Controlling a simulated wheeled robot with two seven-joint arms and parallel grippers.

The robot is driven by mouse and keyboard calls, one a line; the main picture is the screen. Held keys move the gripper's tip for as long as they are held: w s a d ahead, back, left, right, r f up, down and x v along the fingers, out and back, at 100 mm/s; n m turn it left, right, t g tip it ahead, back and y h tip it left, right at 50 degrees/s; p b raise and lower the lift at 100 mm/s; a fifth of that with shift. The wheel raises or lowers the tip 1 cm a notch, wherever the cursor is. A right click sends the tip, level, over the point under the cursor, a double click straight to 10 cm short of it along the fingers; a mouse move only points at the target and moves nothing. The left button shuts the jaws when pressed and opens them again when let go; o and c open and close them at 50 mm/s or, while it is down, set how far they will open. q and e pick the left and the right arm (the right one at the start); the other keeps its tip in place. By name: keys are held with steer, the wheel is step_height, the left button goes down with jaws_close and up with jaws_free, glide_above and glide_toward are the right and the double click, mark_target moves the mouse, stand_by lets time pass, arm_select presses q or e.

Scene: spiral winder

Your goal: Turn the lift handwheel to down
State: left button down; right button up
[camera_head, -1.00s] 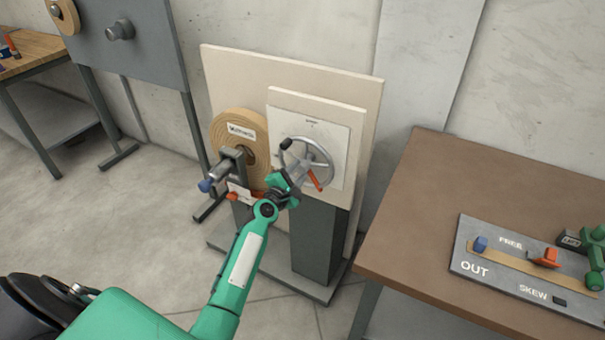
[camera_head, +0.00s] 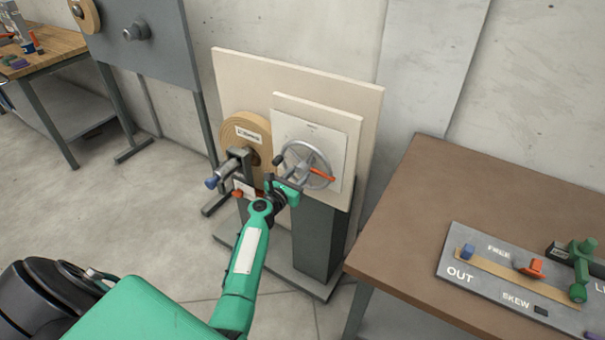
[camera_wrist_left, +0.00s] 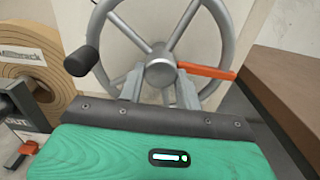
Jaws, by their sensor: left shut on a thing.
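The grey lift handwheel (camera_head: 308,150) stands on a pale panel in the head view, with a black knob (camera_head: 277,160) at its left and an orange-red spoke (camera_head: 321,174) pointing right. In the wrist view the handwheel's hub (camera_wrist_left: 160,72) is close ahead, the orange spoke (camera_wrist_left: 208,71) points right and the knob (camera_wrist_left: 82,61) is at the left. My left gripper (camera_head: 284,184) is at the wheel's lower left. Its fingers (camera_wrist_left: 159,90) are just below the hub, shut on the wheel, apparently around a lower spoke. The exact contact is partly hidden. My right gripper is out of view.
The floor at the left is clear.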

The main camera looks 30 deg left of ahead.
arm_select(q)
steer(key=shift+r+n+p, duration=0.15)
steer(key=shift+n+p, duration=0.15)
steer(key=shift+n, duration=0.2)
steer(key=n+p, duration=0.2)
steer(key=n, duration=0.1)
steer(key=shift+d+n, duration=0.1)
steer(key=shift+n, duration=0.2)
steer(key=n+p, duration=0.3)
steer(key=shift+n, duration=0.4)
steer(key=n+p, duration=0.4)
steer(key=n, duration=0.1)
steer(key=shift+d+r, duration=0.1)
steer(key=n+p, duration=0.1)
steer(key=n, duration=0.2)
steer(key=shift+p, duration=0.4)
steer(key=shift+n+p, duration=0.4)
steer(key=shift+n, duration=0.5)
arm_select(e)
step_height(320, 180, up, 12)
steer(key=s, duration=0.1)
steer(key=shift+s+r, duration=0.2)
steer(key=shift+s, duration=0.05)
arm_select(q)
steer(key=c, duration=1)
jaws_free()
